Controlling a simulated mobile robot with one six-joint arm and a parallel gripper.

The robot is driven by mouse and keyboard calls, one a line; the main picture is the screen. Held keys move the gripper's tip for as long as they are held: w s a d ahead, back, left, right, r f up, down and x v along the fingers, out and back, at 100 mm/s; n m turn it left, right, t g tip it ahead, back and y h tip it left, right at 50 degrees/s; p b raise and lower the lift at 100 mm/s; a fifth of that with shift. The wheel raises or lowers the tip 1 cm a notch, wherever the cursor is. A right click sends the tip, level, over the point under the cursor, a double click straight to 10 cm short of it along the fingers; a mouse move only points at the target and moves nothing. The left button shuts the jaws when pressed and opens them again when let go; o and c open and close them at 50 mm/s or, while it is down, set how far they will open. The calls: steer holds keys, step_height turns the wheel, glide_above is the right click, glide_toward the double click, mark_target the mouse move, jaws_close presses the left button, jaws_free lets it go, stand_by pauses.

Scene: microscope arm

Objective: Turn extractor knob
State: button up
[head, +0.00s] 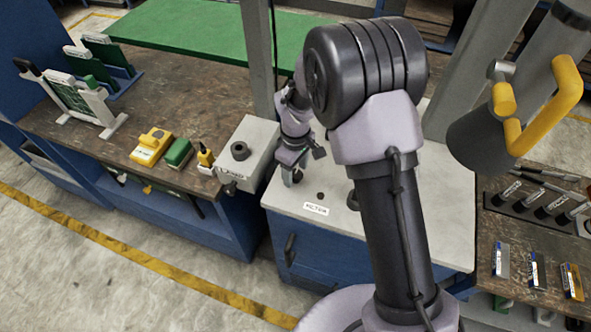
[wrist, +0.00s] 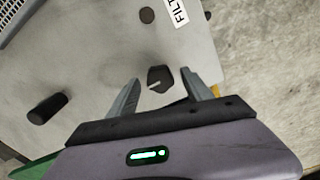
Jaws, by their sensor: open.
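A dark faceted knob with a white pointer line (wrist: 160,78) stands on the pale cabinet top (wrist: 100,60). In the wrist view it lies between the tips of my gripper (wrist: 161,84), with a gap on each side. The fingers are spread and hold nothing. No label for this knob is readable, so I cannot tell for certain that it is the extractor knob. In the head view my gripper (head: 289,176) points down at the left part of the cabinet top, left of the FILTER label (head: 316,208). The knob is mostly hidden there.
A small round dark part (wrist: 147,15) sits near the label, and a black post (wrist: 48,107) stands left of my fingers. A pale box with a dark round knob (head: 240,150) stands left of my gripper.

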jaws_close()
steer(key=shift+m, duration=0.3)
steer(key=m+b, duration=0.1)
steer(key=m, duration=0.2)
steer(key=shift+m+b, duration=0.4)
steer(key=m+b, duration=0.1)
steer(key=m, duration=0.3)
steer(key=shift+m+b, duration=0.3)
steer(key=shift+b, duration=0.05)
steer(key=m+b, duration=0.1)
steer(key=m, duration=0.3)
steer(key=shift+b, duration=0.3)
steer(key=shift+m+b, duration=0.8)
steer(key=shift+m, duration=1.6)
